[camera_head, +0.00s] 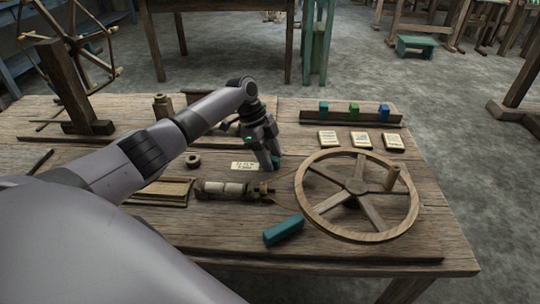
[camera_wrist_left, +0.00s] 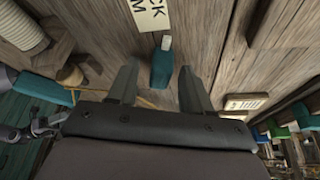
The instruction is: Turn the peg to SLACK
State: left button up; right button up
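The peg is a small teal piece with a pale tip; it stands between my fingers in the left wrist view (camera_wrist_left: 161,70). In the head view a bit of its teal (camera_head: 276,162) shows beside the fingertips. My left gripper (camera_head: 268,153) points down over it from the left. In the left wrist view its two fingers (camera_wrist_left: 160,82) are apart, with gaps visible on both sides of the peg. My right gripper is not in view.
A large spoked wooden wheel (camera_head: 345,232) lies right of the gripper. A wound spool (camera_head: 232,189) and a teal block (camera_head: 284,229) are nearer. Behind are a rack (camera_head: 340,121) with coloured pieces and several cards (camera_head: 361,140).

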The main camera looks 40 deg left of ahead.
pick_arm(q)
jog(key=p+v, duration=0.1)
jog(key=v, duration=0.5)
jog(key=shift+r+p, duration=0.15)
jog(key=shift+p, duration=0.25)
jog(key=shift+a+r, duration=0.2)
jog(key=shift+r, duration=0.2)
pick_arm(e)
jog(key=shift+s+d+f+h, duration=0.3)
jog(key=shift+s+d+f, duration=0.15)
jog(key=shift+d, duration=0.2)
